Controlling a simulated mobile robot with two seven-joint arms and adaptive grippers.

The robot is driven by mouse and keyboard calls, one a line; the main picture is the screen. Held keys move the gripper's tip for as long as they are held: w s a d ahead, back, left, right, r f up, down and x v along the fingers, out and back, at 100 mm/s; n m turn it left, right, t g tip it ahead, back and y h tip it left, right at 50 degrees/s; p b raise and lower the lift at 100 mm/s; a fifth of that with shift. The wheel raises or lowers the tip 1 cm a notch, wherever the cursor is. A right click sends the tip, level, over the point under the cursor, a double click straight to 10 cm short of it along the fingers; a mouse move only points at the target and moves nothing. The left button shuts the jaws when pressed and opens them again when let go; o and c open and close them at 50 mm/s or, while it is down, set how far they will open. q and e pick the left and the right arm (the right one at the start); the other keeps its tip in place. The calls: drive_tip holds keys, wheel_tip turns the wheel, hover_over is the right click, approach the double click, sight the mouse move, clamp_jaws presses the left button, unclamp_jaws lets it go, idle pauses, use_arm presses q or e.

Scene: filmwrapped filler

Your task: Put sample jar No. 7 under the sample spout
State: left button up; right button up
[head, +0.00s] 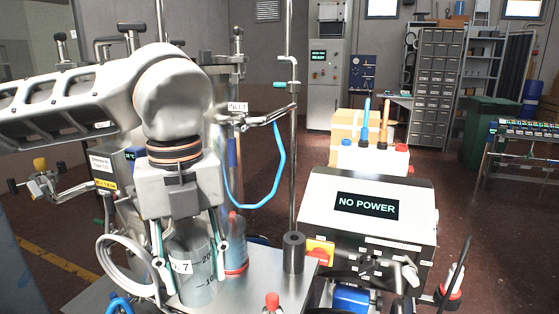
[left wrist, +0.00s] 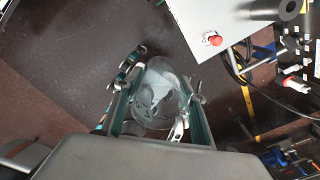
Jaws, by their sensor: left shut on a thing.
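Sample jar No. 7 (head: 196,272) is a clear jar with a white label reading 7 and scale marks. My left gripper (head: 190,252) points down and is shut around the jar's sides, one finger on each side. The left wrist view looks down into the jar (left wrist: 158,95) between the two fingers (left wrist: 160,108), with dark floor behind it, beside the corner of the metal bench. The jar looks upright. I cannot clearly make out the sample spout; my left arm hides part of the equipment behind it. My right gripper does not show.
The metal bench top (head: 262,285) carries a dark cylinder (head: 293,253). A box with a NO POWER display (head: 367,206) is at the right. A blue hose (head: 262,203) hangs near the INLET sign (head: 238,106) and a steel pole.

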sight(191, 273)
use_arm(q)
drive_tip(key=shift+s+a+f+m, duration=0.15)
drive_tip(key=shift+s+f+m, duration=0.1)
drive_tip(key=shift+m, duration=0.25)
drive_tip(key=shift+w+a+f+m, duration=0.15)
drive_tip(key=shift+w+f+m, duration=0.05)
drive_tip(key=shift+m, duration=0.4)
drive_tip(key=w+f+m, duration=0.1)
drive_tip(key=w+m, duration=0.1)
drive_tip(key=shift+a+f+m, duration=0.6)
drive_tip(key=shift+f+m, duration=0.1)
drive_tip(key=shift+m, duration=0.5)
drive_tip(key=a+f+m, duration=0.3)
drive_tip(key=f+m, duration=0.2)
drive_tip(key=m, duration=0.6)
drive_tip(key=w+a+f+m, duration=0.1)
drive_tip(key=a+f+m, duration=0.3)
drive_tip(key=m, duration=0.8)
drive_tip(key=w+a+f+m, duration=0.1)
drive_tip(key=a+f+m, duration=0.2)
drive_tip(key=f+m, duration=0.5)
drive_tip(key=shift+w+a+f+m, duration=0.2)
drive_tip(key=shift+m, duration=1.5)
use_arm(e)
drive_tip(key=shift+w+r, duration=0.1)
